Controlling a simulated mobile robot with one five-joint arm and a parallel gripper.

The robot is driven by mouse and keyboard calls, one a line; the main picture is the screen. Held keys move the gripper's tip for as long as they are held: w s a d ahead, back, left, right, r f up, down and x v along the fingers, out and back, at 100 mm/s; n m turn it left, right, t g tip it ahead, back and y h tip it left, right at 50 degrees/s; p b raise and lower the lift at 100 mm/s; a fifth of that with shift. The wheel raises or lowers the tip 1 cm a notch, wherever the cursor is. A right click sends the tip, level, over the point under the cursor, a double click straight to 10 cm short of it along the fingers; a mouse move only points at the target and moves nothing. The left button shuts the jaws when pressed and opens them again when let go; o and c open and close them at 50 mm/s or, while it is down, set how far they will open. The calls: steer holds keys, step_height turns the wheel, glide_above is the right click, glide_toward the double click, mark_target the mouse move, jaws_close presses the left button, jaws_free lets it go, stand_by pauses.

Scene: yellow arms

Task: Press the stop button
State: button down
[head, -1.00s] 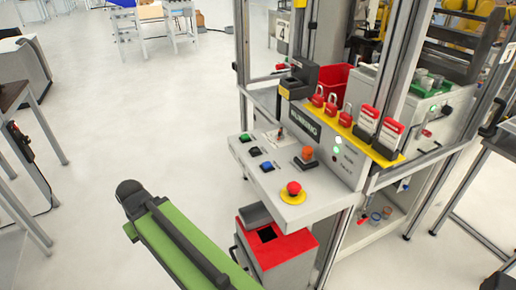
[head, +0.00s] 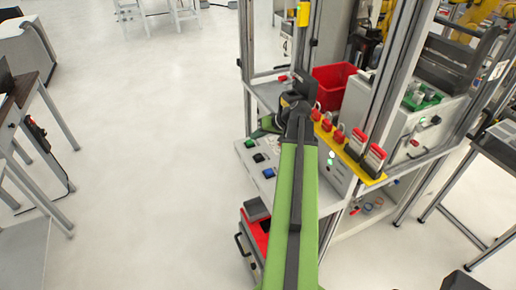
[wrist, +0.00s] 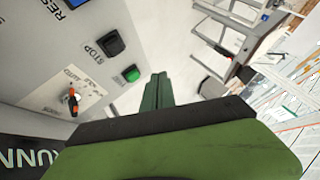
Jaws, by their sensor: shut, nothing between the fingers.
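The black button labelled STOP (wrist: 111,43) is on the grey sloped panel in the wrist view. In the head view the black button (head: 258,157) sits between the green button (head: 249,143) and the blue button (head: 269,172). My gripper (wrist: 158,78) is shut and empty. Its fingertips show just right of the green button (wrist: 131,73) in the wrist view, with the STOP button further up and left; contact cannot be told. In the head view my gripper (head: 260,130) is just above the panel's far left edge. My arm hides the panel's right part.
A selector switch (wrist: 73,99) stands on the panel. Red padlocks (head: 327,130) line a yellow shelf at right, before a red bin (head: 334,86). An aluminium post (head: 246,60) rises behind the panel. The floor at left (head: 150,120) is clear.

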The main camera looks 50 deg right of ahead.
mark_target(261, 156)
steer(key=shift+s+d+r, duration=0.2)
steer(key=shift+d, duration=0.2)
steer(key=shift+s+d+r, duration=0.2)
steer(key=shift+d, duration=0.15)
steer(key=shift+f, duration=0.1)
step_height(261, 156, down, 9)
steer(key=b, duration=0.9)
steer(key=shift+r, duration=0.2)
stand_by(0.8)
steer(key=shift+f, duration=0.15)
steer(key=shift+s+f+b, duration=0.1)
steer(key=shift+f+b, duration=0.15)
steer(key=shift+b, duration=0.05)
